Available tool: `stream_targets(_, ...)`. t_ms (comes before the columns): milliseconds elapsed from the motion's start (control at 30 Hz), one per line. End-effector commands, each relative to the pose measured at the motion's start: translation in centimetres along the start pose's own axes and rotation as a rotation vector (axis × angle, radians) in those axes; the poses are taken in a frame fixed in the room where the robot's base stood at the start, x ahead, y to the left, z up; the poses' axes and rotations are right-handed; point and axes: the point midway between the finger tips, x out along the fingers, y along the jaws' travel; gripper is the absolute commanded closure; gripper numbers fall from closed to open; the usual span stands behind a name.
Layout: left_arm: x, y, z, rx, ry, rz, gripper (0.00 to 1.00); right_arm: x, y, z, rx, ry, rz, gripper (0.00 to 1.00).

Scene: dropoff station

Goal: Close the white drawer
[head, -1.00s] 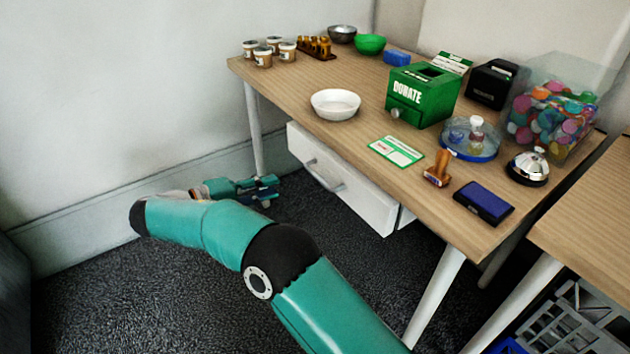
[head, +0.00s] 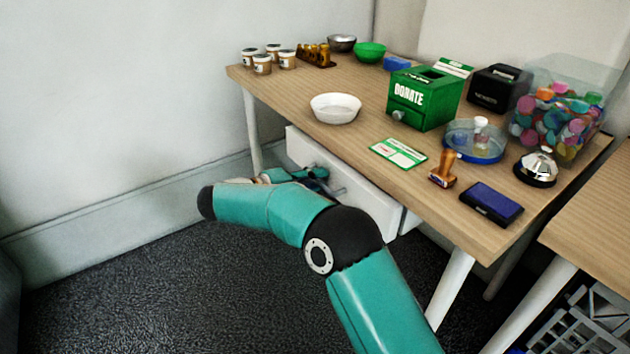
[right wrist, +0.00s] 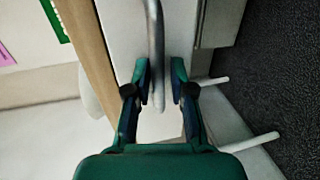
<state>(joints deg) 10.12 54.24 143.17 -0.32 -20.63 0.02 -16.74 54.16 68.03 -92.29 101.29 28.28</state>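The white drawer (head: 378,206) is under the front of the wooden table. Its front also shows in the right wrist view (right wrist: 125,30), with a grey bar handle (right wrist: 154,40). I cannot tell from the head view how far the drawer stands out. My right gripper (head: 322,178) is at the drawer front and hides part of the handle. In the right wrist view the right gripper (right wrist: 161,68) is open, with one finger on each side of the handle's end and visible gaps. My left gripper is not in view.
The table (head: 300,98) holds a white bowl (head: 335,107), a green donate box (head: 424,98), a stamp (head: 443,168) and a bell (head: 536,168) above the drawer. A table leg (head: 251,130) stands left of the drawer. The dark carpet (head: 150,270) is clear.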

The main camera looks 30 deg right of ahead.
Motion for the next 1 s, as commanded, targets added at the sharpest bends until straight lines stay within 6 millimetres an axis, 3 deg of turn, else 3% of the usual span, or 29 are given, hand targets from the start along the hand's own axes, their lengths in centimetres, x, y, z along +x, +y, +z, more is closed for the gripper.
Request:
stream_targets(67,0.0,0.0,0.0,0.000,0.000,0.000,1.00,0.0,0.0,0.0,0.000,0.000,0.000,0.79)
stream_targets(200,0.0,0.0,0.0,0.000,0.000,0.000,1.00,0.0,0.0,0.0,0.000,0.000,0.000,1.00)
stream_targets(567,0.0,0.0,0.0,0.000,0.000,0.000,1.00,0.1,-0.1,0.0,-0.002,-0.002,-0.002,1.00)
stream_targets(800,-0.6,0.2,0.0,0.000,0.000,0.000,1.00,2.7,0.5,0.1,-0.001,-0.004,-0.002,1.00)
stream_targets(1000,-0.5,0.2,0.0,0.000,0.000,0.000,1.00,2.9,0.4,0.1,-0.001,-0.004,-0.002,1.00)
